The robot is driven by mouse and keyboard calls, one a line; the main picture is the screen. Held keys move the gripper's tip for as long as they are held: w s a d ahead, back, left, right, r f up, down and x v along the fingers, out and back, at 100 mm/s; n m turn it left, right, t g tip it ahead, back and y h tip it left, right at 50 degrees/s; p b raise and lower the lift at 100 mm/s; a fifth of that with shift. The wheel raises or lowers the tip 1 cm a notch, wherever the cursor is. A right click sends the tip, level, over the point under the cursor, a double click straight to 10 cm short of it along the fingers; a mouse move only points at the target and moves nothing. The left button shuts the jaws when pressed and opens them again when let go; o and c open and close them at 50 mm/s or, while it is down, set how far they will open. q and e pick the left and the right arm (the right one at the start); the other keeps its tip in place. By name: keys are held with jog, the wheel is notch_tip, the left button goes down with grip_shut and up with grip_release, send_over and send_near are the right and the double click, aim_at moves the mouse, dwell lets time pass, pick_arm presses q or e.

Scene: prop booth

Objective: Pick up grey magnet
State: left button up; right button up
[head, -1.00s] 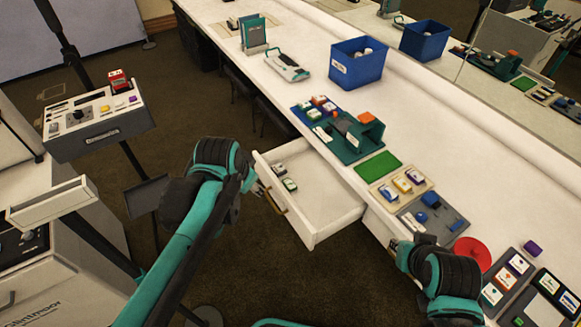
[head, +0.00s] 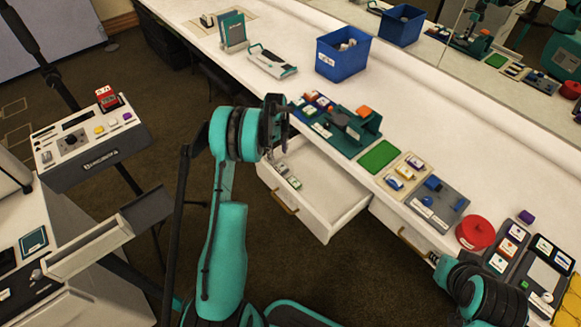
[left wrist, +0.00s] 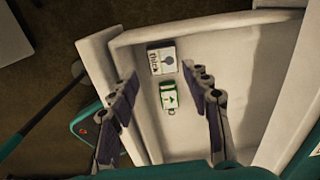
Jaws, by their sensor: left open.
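The grey magnet (head: 281,168), a small block with a pale label and a dark figure, lies in the open drawer (head: 335,205). It also shows in the left wrist view (left wrist: 162,58), near the drawer wall. A green magnet (left wrist: 170,97) lies just beside it, also in the head view (head: 294,183). My left gripper (head: 277,128) is open and empty above the drawer; in the left wrist view its fingers (left wrist: 162,72) stand apart on either side of the two magnets, not touching them. My right gripper (head: 433,258) is by the counter front, its fingers too small to judge.
The counter above the drawer holds a teal stand (head: 352,128), a green mat (head: 379,157), a blue bin (head: 342,56) and a red round lid (head: 475,232). A console (head: 90,135) stands at the left. The drawer's front and side walls rise around the magnets.

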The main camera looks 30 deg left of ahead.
aim_at(281, 167)
pick_arm(q)
jog(key=shift+w+f+m, duration=0.15)
jog(key=shift+f+m, duration=0.15)
jog(key=shift+f, duration=0.55)
jog(key=f+b, duration=0.1)
jog(key=f, duration=0.1)
jog(key=f+b, duration=0.1)
jog(key=f, duration=0.1)
jog(key=d+f+b, duration=0.1)
jog(key=f, duration=0.2)
jog(key=shift+f+b, duration=0.1)
jog(key=shift+b, duration=0.25)
jog(key=shift+c, duration=0.6)
jog(key=c, duration=0.7)
